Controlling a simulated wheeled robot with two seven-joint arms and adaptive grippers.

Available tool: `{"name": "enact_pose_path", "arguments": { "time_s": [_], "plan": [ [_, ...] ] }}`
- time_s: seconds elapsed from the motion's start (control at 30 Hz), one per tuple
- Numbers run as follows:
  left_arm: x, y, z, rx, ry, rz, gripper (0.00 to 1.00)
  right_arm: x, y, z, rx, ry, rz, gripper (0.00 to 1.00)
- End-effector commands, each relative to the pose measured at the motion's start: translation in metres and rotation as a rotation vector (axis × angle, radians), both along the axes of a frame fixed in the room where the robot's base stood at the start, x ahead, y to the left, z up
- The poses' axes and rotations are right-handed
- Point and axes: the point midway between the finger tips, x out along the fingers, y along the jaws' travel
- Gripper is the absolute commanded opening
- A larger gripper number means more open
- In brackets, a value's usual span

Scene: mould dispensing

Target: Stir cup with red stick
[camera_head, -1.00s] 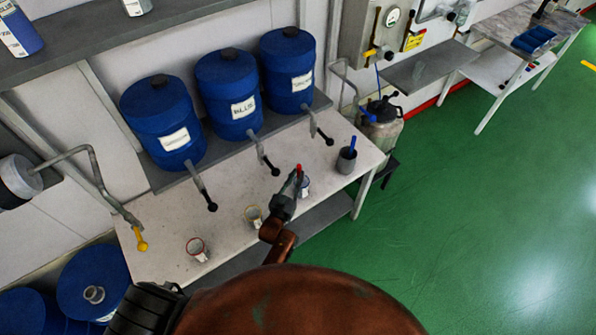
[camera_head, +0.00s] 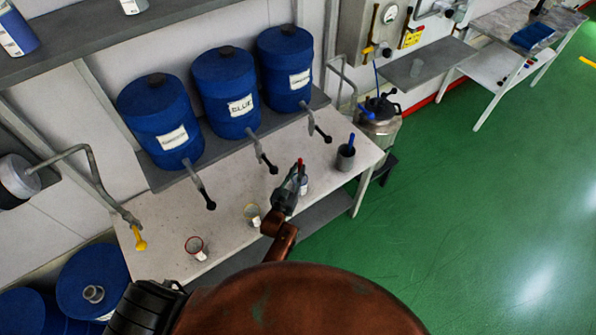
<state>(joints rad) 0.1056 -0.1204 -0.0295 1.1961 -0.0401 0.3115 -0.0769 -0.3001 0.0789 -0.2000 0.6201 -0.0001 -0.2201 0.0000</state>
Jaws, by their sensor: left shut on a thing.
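My left gripper (camera_head: 296,179) is shut on the red stick (camera_head: 300,162), whose red end sticks up above the fingers. The gripper is over the right part of the white table. A small pale cup (camera_head: 304,187) stands partly hidden behind the gripper. The stick's lower end is hidden, so I cannot tell whether it is inside this cup. A yellow-rimmed cup (camera_head: 252,215) and a red-rimmed cup (camera_head: 196,248) stand further left on the table. My right gripper is not in view.
A dark holder (camera_head: 346,158) with a blue stick stands at the table's right end. Three blue barrels (camera_head: 227,92) sit on the shelf behind, their taps reaching over the white table (camera_head: 165,224). Open green floor lies to the right.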

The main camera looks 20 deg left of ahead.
Motion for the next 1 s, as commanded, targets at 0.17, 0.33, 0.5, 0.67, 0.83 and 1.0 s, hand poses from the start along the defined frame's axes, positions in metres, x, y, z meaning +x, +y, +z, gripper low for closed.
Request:
{"name": "enact_pose_path", "arguments": {
  "time_s": [0.17, 0.33, 0.5, 0.67, 0.83, 1.0],
  "plan": [
    [0.0, 0.0, 0.016, 0.0, -0.001, 0.0, 0.0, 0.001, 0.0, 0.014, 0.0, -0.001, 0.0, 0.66],
    [0.0, 0.0, 0.027, 0.0, -0.001, 0.0, 0.0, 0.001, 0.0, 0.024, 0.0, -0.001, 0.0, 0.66],
    [0.0, 0.0, 0.039, 0.0, -0.001, 0.0, 0.0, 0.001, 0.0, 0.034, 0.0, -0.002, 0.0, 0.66],
    [0.0, 0.0, 0.049, 0.0, -0.001, 0.0, 0.0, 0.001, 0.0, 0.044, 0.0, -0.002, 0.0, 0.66],
    [0.0, 0.0, 0.06, 0.0, -0.001, 0.0, 0.0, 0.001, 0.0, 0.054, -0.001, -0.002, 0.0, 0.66],
    [0.0, 0.0, 0.071, 0.0, 0.0, 0.0, 0.0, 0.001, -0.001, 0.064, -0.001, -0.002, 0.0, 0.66]
  ]
}}
